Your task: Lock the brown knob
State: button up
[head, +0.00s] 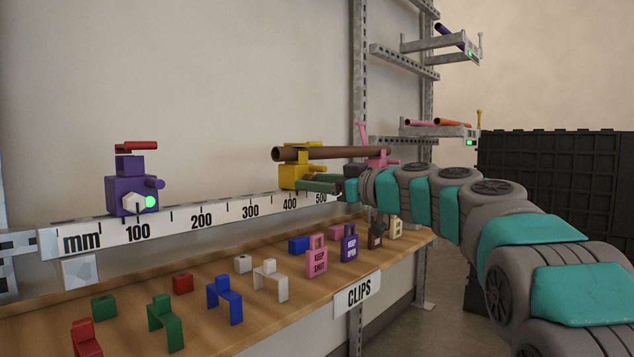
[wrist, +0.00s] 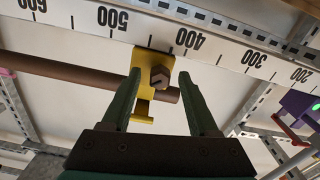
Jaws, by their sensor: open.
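The brown knob (wrist: 159,78) is a hexagonal knob on the front of the yellow clamp (wrist: 143,66). The wrist view shows it between my fingertips, with a gap on both sides. The yellow clamp also shows in the head view (head: 293,180), on the ruler rail near the 400 mark, holding a long brown pipe (head: 335,154). My gripper (wrist: 160,76) has green fingers, spread open and empty, pointing at the clamp. In the head view my gripper (head: 304,183) reaches in from the right, and the knob is hidden.
A purple clamp (head: 126,190) with a white knob and green light stands near 100. A pink clamp (head: 377,160) sits behind my wrist. The wooden shelf (head: 210,318) below holds coloured clips, blocks and tags. Metal brackets with pipes (head: 436,128) stand at the right.

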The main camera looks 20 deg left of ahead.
grip_shut()
dwell(0.3)
jog(key=shift+f+m+b, duration=0.15)
jog(key=shift+m+b, duration=0.25)
jog(key=shift+b, duration=0.3)
jog(key=m+p, duration=0.1)
jog(key=m, duration=0.4)
jog(key=m+p, duration=0.2)
jog(key=m, duration=0.3)
jog(key=m+p, duration=0.2)
jog(key=m, duration=0.2)
jog(key=shift+r+m, duration=0.4)
jog(key=m+p, duration=0.3)
jog(key=shift+m, duration=0.3)
jog(key=m+p, duration=0.4)
jog(key=shift+f, duration=0.3)
